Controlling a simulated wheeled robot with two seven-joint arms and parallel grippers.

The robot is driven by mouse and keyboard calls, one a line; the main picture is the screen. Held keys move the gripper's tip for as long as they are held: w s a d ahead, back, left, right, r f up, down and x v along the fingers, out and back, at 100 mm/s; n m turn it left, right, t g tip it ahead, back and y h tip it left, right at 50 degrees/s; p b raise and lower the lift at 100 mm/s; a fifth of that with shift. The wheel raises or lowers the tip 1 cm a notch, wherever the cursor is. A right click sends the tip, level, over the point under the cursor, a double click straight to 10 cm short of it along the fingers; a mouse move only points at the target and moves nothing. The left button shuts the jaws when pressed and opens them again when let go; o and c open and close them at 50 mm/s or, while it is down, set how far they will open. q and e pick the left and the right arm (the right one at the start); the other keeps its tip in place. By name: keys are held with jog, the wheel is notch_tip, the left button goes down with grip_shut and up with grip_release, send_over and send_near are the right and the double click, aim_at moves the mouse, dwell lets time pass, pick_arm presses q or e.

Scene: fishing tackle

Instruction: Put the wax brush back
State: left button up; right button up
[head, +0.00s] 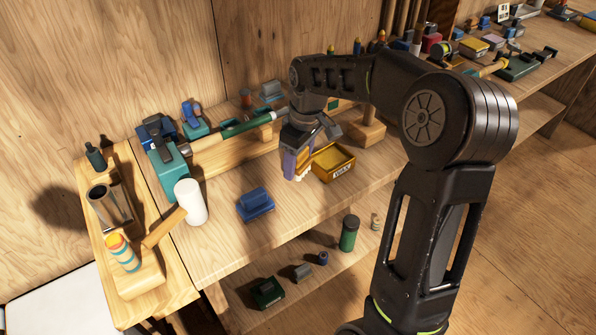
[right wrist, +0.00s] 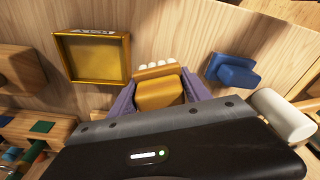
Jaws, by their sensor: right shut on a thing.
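The wax brush (right wrist: 157,92) has a golden-brown body with a row of pale bristle tufts. My right gripper (right wrist: 158,86) is shut on it, with a purple finger on each side. In the head view my right gripper (head: 296,163) points down over the bench, and the brush (head: 303,159) shows partly between its fingers. I cannot tell whether the bristles touch the bench. In the wrist view the tray (right wrist: 92,82) looks empty. My left gripper is not in view.
A blue block-like thing (head: 256,204) lies on the bench to the left of the gripper. Bare bench shows in front of the gripper.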

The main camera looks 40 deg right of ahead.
aim_at(303, 152)
jog(key=shift+f, duration=1.85)
jog(key=shift+f, duration=0.1)
jog(key=o, duration=0.9)
jog(key=shift+o, duration=0.2)
jog(key=r, duration=0.4)
jog(key=s+r, duration=0.1)
jog(key=r, duration=0.7)
jog(key=shift+s+d+r, duration=0.1)
jog(key=shift+s+d, duration=0.05)
jog(key=shift+d, duration=0.1)
